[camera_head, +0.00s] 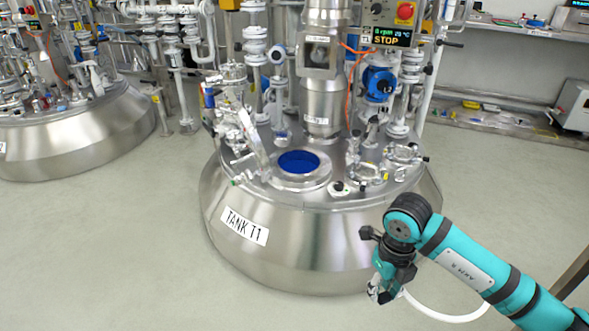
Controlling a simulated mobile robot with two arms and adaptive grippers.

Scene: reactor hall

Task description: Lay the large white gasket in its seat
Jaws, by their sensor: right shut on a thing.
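The large white gasket (447,317) shows as a curved white band at the bottom right, partly hidden behind my right arm. My right gripper (380,292) is shut on its left end and holds it in front of and below the tank top, apart from the tank. The likely seat is the round steel rim (299,183) around the open port with a dark blue inside (298,162) on the top of tank T1 (320,240). The gripper is to the right of and nearer than this port. My left gripper is out of view.
An open lid (252,140) stands tilted at the port's left. Smaller clamped ports (368,172) and valves crowd its right, and a steel column (322,90) rises behind. Another tank (75,140) stands at left. The floor in front is clear.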

